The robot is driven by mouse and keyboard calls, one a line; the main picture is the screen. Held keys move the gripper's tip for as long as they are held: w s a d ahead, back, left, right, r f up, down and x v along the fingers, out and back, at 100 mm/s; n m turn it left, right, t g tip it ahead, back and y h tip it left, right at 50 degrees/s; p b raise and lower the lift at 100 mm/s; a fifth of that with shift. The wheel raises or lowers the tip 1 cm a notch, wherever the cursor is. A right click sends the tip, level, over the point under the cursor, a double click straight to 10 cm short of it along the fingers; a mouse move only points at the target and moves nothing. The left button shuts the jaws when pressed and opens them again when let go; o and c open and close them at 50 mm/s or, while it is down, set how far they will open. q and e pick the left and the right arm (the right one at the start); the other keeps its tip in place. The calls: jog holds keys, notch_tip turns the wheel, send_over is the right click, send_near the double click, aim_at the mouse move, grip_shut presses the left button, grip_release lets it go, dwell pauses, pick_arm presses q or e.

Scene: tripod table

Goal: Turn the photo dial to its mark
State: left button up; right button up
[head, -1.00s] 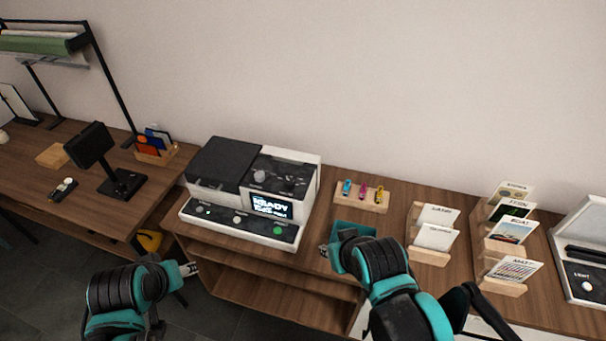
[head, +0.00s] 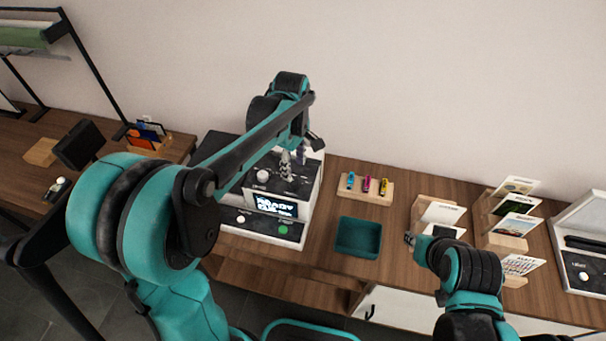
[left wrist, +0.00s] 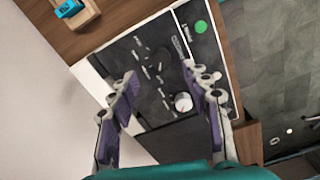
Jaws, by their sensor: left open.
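The printer (head: 236,147) is a white and black machine on the table. Its dark top panel carries a pale round knob (head: 262,176), which also shows in the left wrist view (left wrist: 183,102). A dark round dial (left wrist: 157,62) with small labels around it shows between the finger lines in the left wrist view; the labels are too small to read. My left gripper (head: 288,165) is above the right part of this panel, pointing down. In the left wrist view its purple-padded fingers (left wrist: 166,88) are apart and empty. My right gripper (head: 411,239) is near the card holders; its jaws are unclear.
A teal tray (head: 350,251) and a wooden block with coloured pieces (head: 365,192) stand right of the printer. Card holders (head: 440,215) are farther right. The printer's screen (head: 275,206) and green button (head: 283,229) face front.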

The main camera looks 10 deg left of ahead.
aim_at(294, 181)
pick_arm(q)
notch_tip(294, 181, down, 6)
jog(key=shift+f+b, duration=0.1)
jog(key=shift+b, duration=0.75)
grip_shut()
